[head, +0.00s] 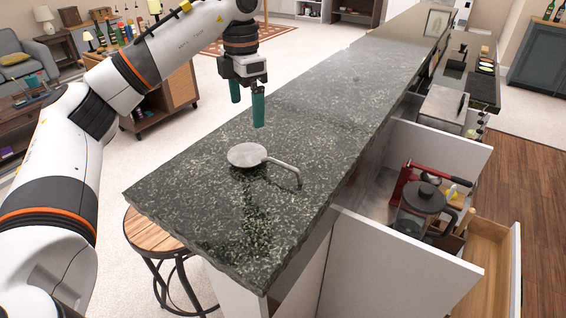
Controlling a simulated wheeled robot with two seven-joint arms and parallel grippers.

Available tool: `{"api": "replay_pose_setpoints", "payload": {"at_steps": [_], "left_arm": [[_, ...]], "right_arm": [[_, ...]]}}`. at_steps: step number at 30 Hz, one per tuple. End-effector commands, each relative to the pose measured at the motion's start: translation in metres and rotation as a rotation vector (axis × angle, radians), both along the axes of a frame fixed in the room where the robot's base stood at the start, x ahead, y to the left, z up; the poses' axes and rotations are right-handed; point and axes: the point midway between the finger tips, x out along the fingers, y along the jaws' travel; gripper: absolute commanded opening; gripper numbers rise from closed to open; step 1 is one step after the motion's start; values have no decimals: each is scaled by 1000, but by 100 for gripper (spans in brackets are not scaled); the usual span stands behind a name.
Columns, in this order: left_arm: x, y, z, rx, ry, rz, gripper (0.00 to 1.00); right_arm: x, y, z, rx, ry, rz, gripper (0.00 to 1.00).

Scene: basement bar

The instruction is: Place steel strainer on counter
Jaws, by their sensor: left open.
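The steel strainer (247,155) lies on the dark speckled stone counter (215,215), its round silver head to the left and its curved handle reaching right and down. It stands a little in from the counter's left edge. My left gripper (247,108) hangs above the counter's left edge, just behind the strainer in the picture. Its two green fingers point down, spread apart, with nothing between them. It does not hold the strainer. My right gripper does not show.
Right of the counter, an open drawer (400,290) holds a French press (418,208) and a red-handled tool. A wooden stool (150,233) stands under the front left edge. The counter is clear beyond the strainer, except for a small item farther back.

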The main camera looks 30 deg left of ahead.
Motion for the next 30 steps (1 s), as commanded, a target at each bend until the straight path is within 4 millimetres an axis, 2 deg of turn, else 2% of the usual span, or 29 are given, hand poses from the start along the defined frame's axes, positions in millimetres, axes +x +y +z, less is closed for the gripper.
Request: {"api": "replay_pose_setpoints", "payload": {"at_steps": [4, 9, 17, 22, 25, 30], "left_arm": [[-1, 1, -23, 1, 6, 0, 100], [-1, 1, -49, 2, 5, 0, 100], [-1, 1, -70, 1, 2, 1, 100], [-3, 0, -94, 1, 7, 1, 100], [-3, 1, -109, 1, 3, 2, 100], [-2, 0, -118, 1, 1, 1, 100]], "right_arm": [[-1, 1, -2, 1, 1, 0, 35], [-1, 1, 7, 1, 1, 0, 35], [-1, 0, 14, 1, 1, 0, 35], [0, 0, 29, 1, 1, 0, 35], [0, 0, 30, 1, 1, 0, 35], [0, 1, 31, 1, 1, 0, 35]]}}
